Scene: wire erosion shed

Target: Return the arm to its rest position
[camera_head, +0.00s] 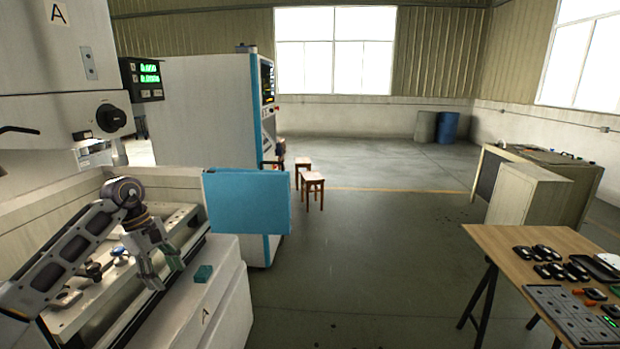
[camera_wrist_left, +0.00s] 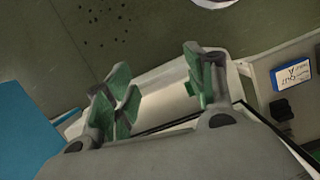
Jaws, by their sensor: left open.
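My left arm comes in from the left in the head view, over the bed of the machine marked A. My left gripper (camera_head: 164,277) is open and points down near the front edge of the machine's tank. Its green-padded fingers also show apart in the left wrist view (camera_wrist_left: 160,95), with nothing between them. A small teal block (camera_head: 204,273) lies on the white ledge just right of the gripper, apart from it. My right gripper is not in view.
A blue panel (camera_head: 247,202) stands right of the machine bed (camera_head: 72,318). Wooden stools (camera_head: 313,182) stand further back. A wooden table (camera_head: 500,250) with black parts and a grey plate (camera_head: 580,316) is at the right. The floor between is clear.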

